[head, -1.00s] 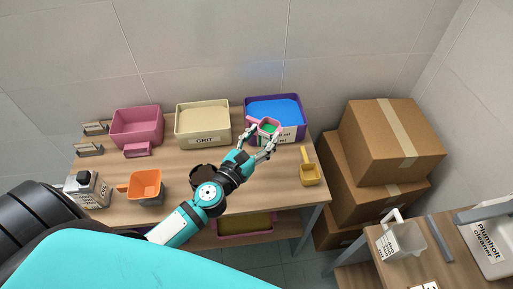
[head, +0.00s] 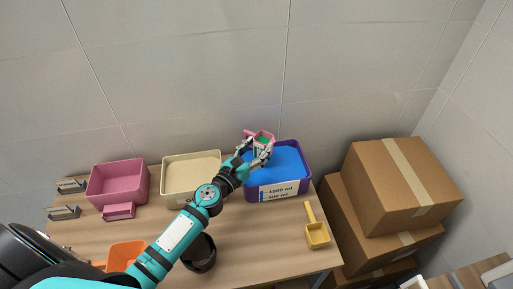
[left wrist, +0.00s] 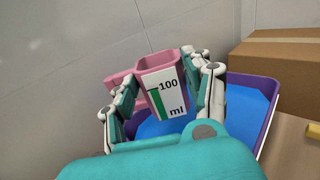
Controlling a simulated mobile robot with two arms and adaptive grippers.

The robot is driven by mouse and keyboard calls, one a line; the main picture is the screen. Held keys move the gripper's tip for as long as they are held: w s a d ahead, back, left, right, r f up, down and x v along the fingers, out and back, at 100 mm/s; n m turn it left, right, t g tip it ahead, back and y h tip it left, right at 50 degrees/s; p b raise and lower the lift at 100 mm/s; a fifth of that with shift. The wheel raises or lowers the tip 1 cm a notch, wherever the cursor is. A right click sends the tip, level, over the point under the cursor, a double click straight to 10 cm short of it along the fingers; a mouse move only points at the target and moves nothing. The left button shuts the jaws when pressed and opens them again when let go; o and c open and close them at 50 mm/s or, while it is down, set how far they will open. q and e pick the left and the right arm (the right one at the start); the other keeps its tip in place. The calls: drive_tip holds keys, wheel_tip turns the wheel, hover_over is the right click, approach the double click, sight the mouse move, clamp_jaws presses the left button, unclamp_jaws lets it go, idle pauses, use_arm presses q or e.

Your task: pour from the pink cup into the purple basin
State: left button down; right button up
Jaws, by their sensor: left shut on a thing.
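The pink cup (head: 262,136) is held in my left gripper (head: 257,152), above the back left part of the purple basin (head: 308,176). In the left wrist view the pink cup (left wrist: 158,68) sits between the two fingers of my left gripper (left wrist: 160,92), its white label reading 100 ml with a green level bar. Something green shows inside the cup in the head view. The purple basin (left wrist: 272,112) holds a blue content and has a white label with ml marks. My right gripper is not in view.
A cream tub (head: 190,182) and a pink tub (head: 118,184) stand left of the basin. A yellow scoop (head: 316,233) lies to its right. An orange container (head: 125,255) and a dark round pot (head: 199,254) are nearer. Cardboard boxes (head: 400,185) stand right of the table.

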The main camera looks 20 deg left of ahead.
use_arm(q)
drive_tip(key=shift+s+r, duration=0.1)
drive_tip(key=shift+r, duration=0.05)
drive_tip(key=m, duration=0.1)
drive_tip(key=r+m+p, duration=0.1)
drive_tip(key=m, duration=0.1)
drive_tip(key=shift+a, duration=0.1)
drive_tip(key=shift+m+p, duration=0.3)
drive_tip(key=shift+m, duration=0.4)
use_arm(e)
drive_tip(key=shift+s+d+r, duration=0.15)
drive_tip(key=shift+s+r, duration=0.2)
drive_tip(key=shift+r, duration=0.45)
use_arm(q)
drive_tip(key=shift+m, duration=0.6)
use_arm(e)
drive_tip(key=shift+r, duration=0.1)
use_arm(q)
drive_tip(key=shift+r, duration=0.1)
